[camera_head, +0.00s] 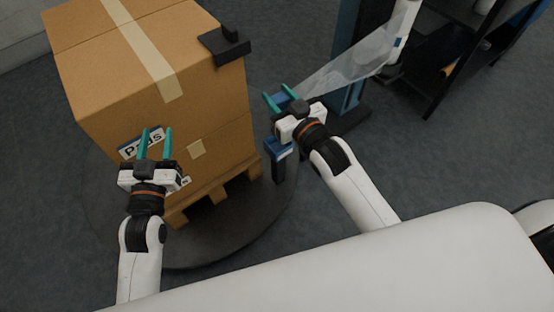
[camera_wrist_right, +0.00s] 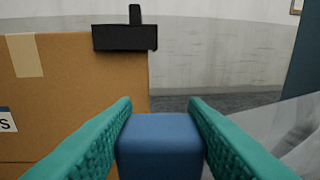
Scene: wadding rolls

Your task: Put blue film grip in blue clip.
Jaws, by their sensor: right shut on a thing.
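The blue film grip (camera_wrist_right: 160,147) is between the green fingers of my right gripper (camera_wrist_right: 160,112), which is shut on it. In the head view my right gripper (camera_head: 281,97) holds the grip right of the boxes, with clear film (camera_head: 345,63) stretching from it up to the right. A blue clip (camera_head: 279,149) appears to be the blue-topped post at the turntable's right edge, below my right gripper; its opening cannot be made out. My left gripper (camera_head: 157,136) is open and empty, in front of the boxes' label.
Stacked cardboard boxes (camera_head: 90,60) stand on a wooden pallet (camera_head: 212,199) on a dark round turntable (camera_head: 225,245). A black corner piece (camera_head: 224,47) sits on the top box. A white film roll (camera_head: 404,20) and blue column (camera_head: 346,92) stand at right, with dark shelving (camera_head: 450,75) beyond.

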